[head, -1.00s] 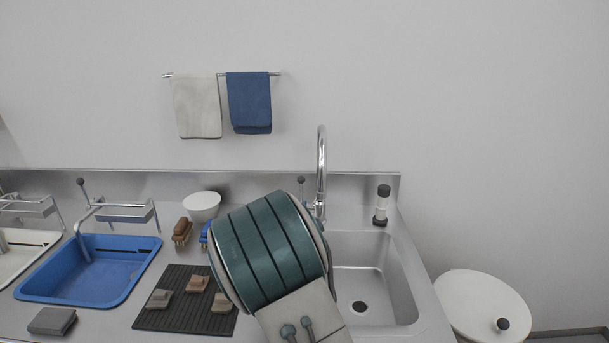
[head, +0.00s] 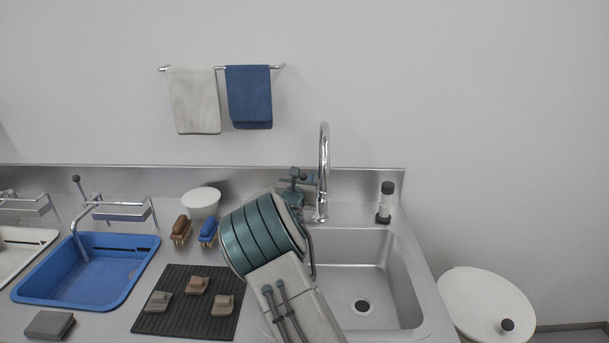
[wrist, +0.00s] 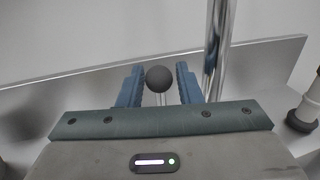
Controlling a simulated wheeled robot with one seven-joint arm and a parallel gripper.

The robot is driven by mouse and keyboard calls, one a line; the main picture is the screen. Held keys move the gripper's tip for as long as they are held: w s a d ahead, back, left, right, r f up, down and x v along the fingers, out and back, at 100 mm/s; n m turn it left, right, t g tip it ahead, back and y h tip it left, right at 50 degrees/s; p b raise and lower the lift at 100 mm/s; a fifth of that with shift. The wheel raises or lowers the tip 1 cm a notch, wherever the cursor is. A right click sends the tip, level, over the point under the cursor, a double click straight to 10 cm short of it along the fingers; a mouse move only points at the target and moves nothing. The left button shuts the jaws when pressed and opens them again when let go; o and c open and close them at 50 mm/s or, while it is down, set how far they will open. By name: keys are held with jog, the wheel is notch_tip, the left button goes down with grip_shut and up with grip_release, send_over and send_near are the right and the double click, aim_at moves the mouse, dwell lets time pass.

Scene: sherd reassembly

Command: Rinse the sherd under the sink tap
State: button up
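The sink tap (head: 323,165) is a tall chrome gooseneck behind the sink basin (head: 385,270). My gripper (wrist: 158,70) is open at the back of the counter, left of the tap's spout. The dark round knob of the tap lever (wrist: 159,79) shows between its two blue fingers in the wrist view, with a gap on each side. The fingers partly hide the lever in the head view. Three brownish-grey sherds (head: 197,285) lie on a dark ribbed mat (head: 180,325) left of the sink. No sherd shows in the visible part of the basin. No running water is visible.
A blue tub (head: 75,290) stands at the left with a grey block (head: 50,324) before it. A white bowl (head: 201,201), a brown brush (head: 181,230) and a blue brush (head: 208,231) sit behind the mat. A dark-capped bottle (head: 385,202) stands right of the tap.

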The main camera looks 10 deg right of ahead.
jog(key=shift+x, duration=0.8)
grip_shut()
jog(key=shift+s+f+t+b, duration=0.25)
jog(key=shift+f+t+b, duration=0.05)
jog(key=shift+b, duration=0.9)
jog(key=shift+s+a+h+b, duration=0.1)
jog(key=shift+s+h+b, duration=0.25)
jog(key=shift+b, duration=0.5)
jog(key=shift+r+t+b, duration=0.3)
jog(key=shift+b, duration=0.05)
grip_release()
jog(key=shift+s+a, duration=0.1)
jog(key=shift+s, duration=0.1)
